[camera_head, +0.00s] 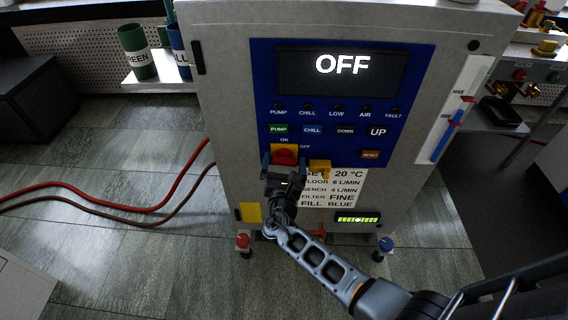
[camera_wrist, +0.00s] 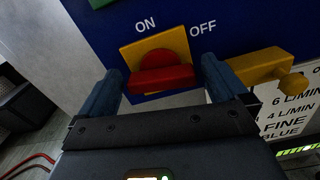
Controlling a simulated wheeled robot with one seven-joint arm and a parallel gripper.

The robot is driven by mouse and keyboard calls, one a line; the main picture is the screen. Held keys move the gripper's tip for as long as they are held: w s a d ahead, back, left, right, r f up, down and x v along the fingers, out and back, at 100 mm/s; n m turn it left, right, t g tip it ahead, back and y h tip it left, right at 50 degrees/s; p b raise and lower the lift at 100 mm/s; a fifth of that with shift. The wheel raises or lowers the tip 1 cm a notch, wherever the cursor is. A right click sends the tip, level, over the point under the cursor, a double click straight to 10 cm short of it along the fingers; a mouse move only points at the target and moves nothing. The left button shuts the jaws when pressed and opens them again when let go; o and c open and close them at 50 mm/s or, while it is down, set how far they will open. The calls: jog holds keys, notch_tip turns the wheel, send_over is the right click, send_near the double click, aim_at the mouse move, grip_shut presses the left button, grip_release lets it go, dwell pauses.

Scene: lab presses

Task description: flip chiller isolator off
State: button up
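The chiller isolator is a red rotary knob (camera_wrist: 163,73) on a yellow plate (camera_wrist: 128,54), with ON printed above it and OFF to its upper right. The knob's grip bar lies about level in the wrist view. In the head view the red knob (camera_head: 285,156) sits low on the blue panel. A yellow lever-like piece (camera_wrist: 262,66) is just right of the right finger. The display (camera_head: 342,68) reads OFF.
The chiller cabinet (camera_head: 228,120) fills the middle. A label sheet (camera_head: 345,188) is below the panel, and a level gauge (camera_head: 445,125) is at right. Red and brown hoses (camera_head: 130,208) run along the floor at left. Green (camera_head: 137,52) and blue containers stand on a shelf.

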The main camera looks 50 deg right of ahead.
jog(key=c, duration=0.9)
jog(key=shift+n, duration=1)
jog(key=o, duration=1)
jog(key=shift+c, duration=0.2)
jog(key=v, duration=0.7)
jog(key=shift+s+a+p, duration=0.2)
jog(key=shift+a+p, duration=0.15)
jog(key=shift+p, duration=0.1)
